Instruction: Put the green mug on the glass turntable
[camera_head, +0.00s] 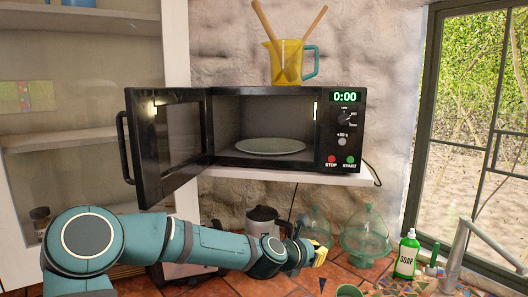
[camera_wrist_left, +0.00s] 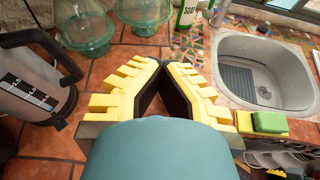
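The glass turntable (camera_head: 270,146) is a pale round plate inside the open microwave (camera_head: 228,125), and it is bare. A green round rim (camera_head: 348,291) at the bottom edge of the head view may be the green mug; most of it is cut off, so I cannot be sure. My left gripper (camera_head: 320,254) is low over the counter, below the microwave shelf and well apart from the turntable. In the left wrist view its yellow fingers (camera_wrist_left: 161,66) come together at the tips, with nothing held between them. My right gripper is out of view.
The microwave door (camera_head: 168,147) stands open to the left, above my left arm. A kettle (camera_head: 262,221), glass jars (camera_head: 365,236) and a soap bottle (camera_head: 407,254) stand on the tiled counter. A sink (camera_wrist_left: 262,72) with a sponge (camera_wrist_left: 270,122) in front is right. A yellow jug (camera_head: 286,62) tops the microwave.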

